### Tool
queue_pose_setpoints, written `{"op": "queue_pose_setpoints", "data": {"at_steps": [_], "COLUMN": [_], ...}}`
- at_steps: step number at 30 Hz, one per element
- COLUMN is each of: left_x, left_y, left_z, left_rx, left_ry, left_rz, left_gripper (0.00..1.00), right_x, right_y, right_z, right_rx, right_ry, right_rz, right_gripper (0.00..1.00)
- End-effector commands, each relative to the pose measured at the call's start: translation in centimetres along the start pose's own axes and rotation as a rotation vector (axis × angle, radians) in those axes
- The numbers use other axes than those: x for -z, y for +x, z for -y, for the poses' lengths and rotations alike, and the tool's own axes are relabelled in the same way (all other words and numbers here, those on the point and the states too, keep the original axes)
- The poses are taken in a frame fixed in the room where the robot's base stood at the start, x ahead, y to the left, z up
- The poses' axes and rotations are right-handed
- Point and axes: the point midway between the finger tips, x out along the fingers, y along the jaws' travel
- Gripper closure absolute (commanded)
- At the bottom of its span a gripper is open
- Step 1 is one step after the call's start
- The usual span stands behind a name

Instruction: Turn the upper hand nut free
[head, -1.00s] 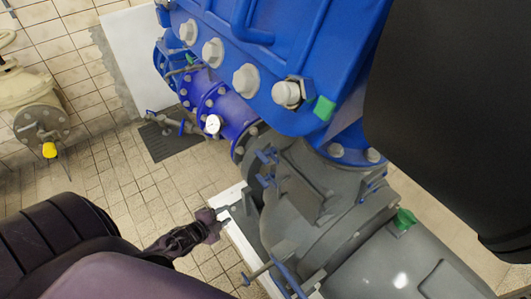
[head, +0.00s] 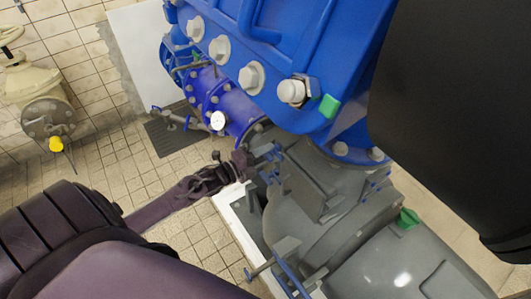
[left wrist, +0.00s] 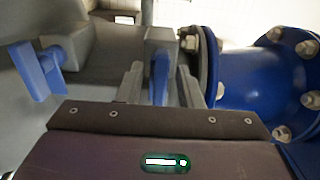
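Blue hand nuts sit on the grey pump casing (head: 300,225). The upper hand nut (head: 270,152) is by the blue flange in the head view, with another blue hand nut (head: 276,178) just below it. My left gripper (head: 243,163) is beside the upper one, on its left. In the left wrist view, the left gripper's two grey fingers (left wrist: 160,88) are apart, with a blue hand nut (left wrist: 160,72) showing between or just beyond them. I cannot tell whether they touch it. A second blue hand nut (left wrist: 42,72) is at the left there. My right gripper is not in view.
The blue pipe (head: 222,103) with a white gauge (head: 217,121) runs close behind the left gripper. The big blue housing (head: 290,45) overhangs the casing. A white plinth edge (head: 240,225) lies below. Tiled floor (head: 190,235) to the left is clear.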

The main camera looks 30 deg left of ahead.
Motion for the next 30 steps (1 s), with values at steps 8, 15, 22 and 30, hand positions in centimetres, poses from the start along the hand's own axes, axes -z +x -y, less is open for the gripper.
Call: {"op": "queue_pose_setpoints", "data": {"at_steps": [8,15,22,30], "left_x": [0.03,0.03,0.02,0.02], "left_y": [0.18,0.16,0.15,0.17], "left_z": [-0.06,-0.06,-0.06,0.02], "left_rx": [-0.001,-0.001,-0.001,-0.001], "left_ry": [-0.001,-0.001,-0.012,-0.12], "left_rz": [0.0,0.0,0.001,0.001], "left_gripper": [0.67,0.99,1.0,1.0], "right_x": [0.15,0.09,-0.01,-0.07], "right_y": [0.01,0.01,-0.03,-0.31], "right_z": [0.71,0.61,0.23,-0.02], "right_rx": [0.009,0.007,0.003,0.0], "right_ry": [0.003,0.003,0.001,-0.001], "right_rz": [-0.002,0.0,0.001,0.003], "right_gripper": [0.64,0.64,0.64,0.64]}}
